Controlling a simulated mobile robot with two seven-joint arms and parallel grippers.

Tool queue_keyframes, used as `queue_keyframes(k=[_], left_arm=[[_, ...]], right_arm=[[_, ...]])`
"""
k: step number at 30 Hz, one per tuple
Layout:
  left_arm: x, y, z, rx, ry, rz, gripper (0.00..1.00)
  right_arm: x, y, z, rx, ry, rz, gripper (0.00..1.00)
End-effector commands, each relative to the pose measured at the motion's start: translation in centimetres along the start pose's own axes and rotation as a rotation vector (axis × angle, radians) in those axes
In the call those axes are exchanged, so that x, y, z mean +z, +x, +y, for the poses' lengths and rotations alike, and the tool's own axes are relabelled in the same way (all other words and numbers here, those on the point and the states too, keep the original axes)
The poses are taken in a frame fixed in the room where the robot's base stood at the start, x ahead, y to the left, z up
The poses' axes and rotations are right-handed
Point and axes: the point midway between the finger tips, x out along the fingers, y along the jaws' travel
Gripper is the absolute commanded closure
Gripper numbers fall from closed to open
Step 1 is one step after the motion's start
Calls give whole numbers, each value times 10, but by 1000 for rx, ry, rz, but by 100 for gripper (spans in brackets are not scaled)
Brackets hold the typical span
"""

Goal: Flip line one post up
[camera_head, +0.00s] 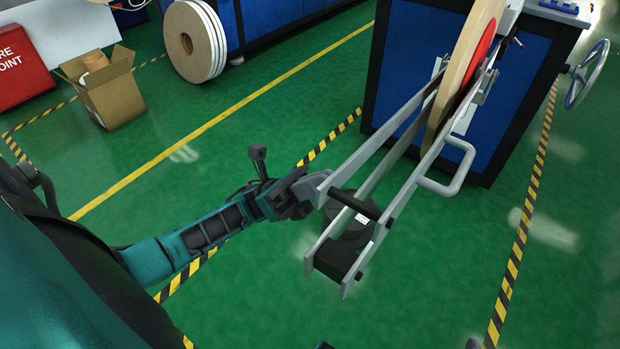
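The payoff frame has two long grey metal rails (412,196) running out from a blue machine cabinet toward me. A short black bar (353,203) with a white label beside it lies across the rails near their front end. I cannot tell whether this bar is the line one post. A dark round part (349,232) sits under it, and a black block (334,261) joins the rail ends. My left gripper (312,189) is at the left rail, close to the bar's left end. Its fingers are hard to make out, and contact is unclear.
A large tan roll (462,75) with a red centre stands between the rails. A grey handle (446,186) sticks out right, and a handwheel (587,74) is on the blue cabinet (402,60). A cardboard box (112,97) is far left. The green floor around the frame is clear.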

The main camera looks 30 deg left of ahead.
Motion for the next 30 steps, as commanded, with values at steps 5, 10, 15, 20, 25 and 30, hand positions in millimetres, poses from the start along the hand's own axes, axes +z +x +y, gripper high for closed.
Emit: queue_keyframes(k=[5,10,15,20,25,30], left_arm=[[1,33,-1,-2,-1,-1,100],[0,48,0,-1,-2,-1,100],[0,53,0,1,-1,0,100],[0,52,0,1,-1,0,100],[1,54,0,3,-3,0,100],[11,63,1,19,-20,-1,100]], right_arm=[[-1,-2,3,9,0,-2,46],[0,-4,4,11,0,-4,46],[1,-4,4,12,-3,-6,46],[2,-4,5,12,-7,-8,46],[1,-6,5,12,-9,-8,46],[-8,-11,6,15,-9,-2,46]])
